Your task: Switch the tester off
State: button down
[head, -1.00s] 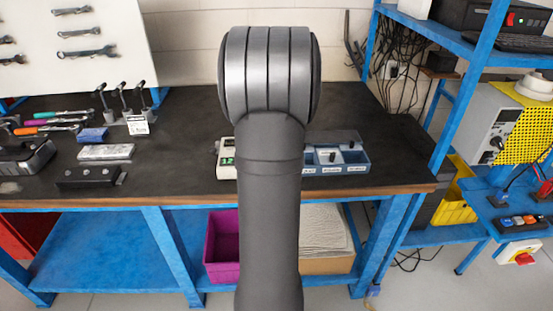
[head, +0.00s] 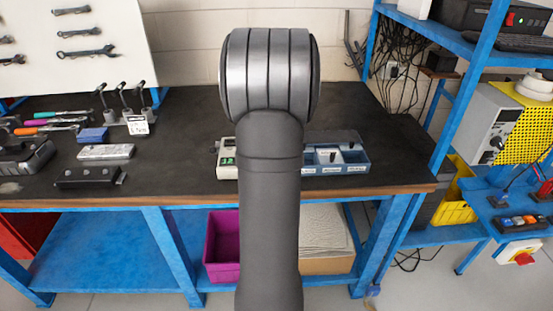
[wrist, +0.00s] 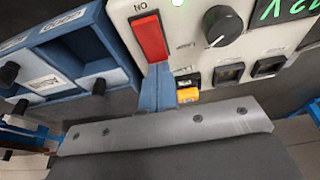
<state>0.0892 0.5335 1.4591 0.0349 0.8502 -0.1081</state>
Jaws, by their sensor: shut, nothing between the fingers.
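The tester (wrist: 200,50) is a pale box with a red rocker switch (wrist: 149,38), a black knob (wrist: 223,26) and a lit green display (wrist: 285,10). An "ON" label appears upside down beyond the switch. A small light at its upper edge glows white-green. My gripper (wrist: 157,75) is shut and empty, its blue fingertips at the near end of the switch; I cannot tell whether they touch it. In the head view the tester (head: 228,165) is partly hidden behind my arm, its display lit green, and my gripper is hidden.
A blue compartment tray (head: 335,168) stands right beside the tester; it also shows at the left of the wrist view (wrist: 75,45). A yellow piece (wrist: 188,95) sits close beside my fingertips. Tools and a dark block (head: 88,178) lie left on the bench, with bare bench between.

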jog(key=shift+f, duration=0.2)
jog(key=shift+r, duration=3.55)
jog(key=shift+f, duration=0.1)
notch_tip(320, 180, down, 7)
jog(key=shift+r, duration=0.25)
